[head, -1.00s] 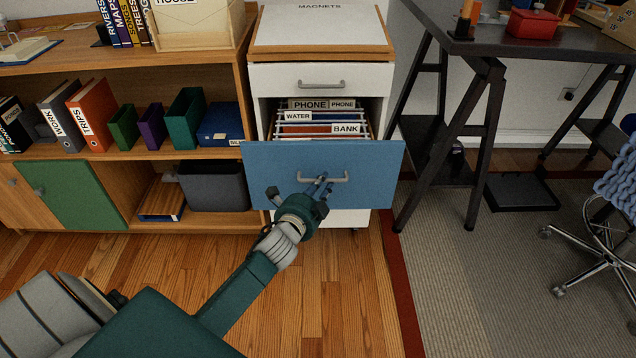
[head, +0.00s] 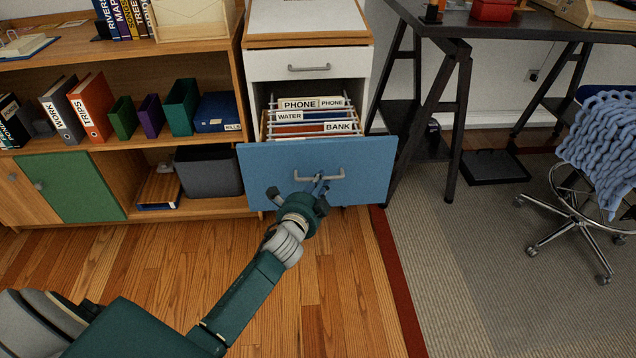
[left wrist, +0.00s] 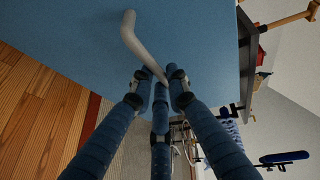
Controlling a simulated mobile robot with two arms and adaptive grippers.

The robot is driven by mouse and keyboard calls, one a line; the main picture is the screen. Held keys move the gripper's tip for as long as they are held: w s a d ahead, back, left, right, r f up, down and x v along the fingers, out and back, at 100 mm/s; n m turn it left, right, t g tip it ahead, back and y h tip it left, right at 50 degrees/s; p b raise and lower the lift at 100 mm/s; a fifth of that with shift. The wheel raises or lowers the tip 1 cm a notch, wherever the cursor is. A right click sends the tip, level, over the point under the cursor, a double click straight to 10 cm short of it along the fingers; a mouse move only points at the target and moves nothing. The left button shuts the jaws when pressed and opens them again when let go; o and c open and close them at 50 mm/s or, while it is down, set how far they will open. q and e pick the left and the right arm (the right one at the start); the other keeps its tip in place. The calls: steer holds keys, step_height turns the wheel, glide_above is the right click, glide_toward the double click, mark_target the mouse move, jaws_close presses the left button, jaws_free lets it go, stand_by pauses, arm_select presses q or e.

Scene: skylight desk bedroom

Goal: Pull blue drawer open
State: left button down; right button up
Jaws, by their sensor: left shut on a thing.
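The blue drawer (head: 365,165) stands pulled out from the white cabinet in the head view. Hanging folders with labels such as PHONE, WATER and BANK (head: 338,127) show behind its front. Its grey bar handle (head: 334,175) is at the middle of the front. My left gripper (head: 319,184) is shut on the handle. In the left wrist view, the fingers (left wrist: 160,82) close around one end of the handle (left wrist: 130,30), against the blue drawer front (left wrist: 70,30). My right gripper does not show.
A white upper drawer (head: 308,68) is shut above. A wooden shelf unit (head: 150,145) with binders stands at the left. A dark desk (head: 480,25) and a chair with a blue knit throw (head: 605,145) are at the right. The wooden floor (head: 330,290) in front is clear.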

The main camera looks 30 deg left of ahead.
arm_select(q)
steer(key=c, duration=1.9)
jaws_free()
steer(key=shift+o, duration=1.2)
steer(key=v, duration=1.2)
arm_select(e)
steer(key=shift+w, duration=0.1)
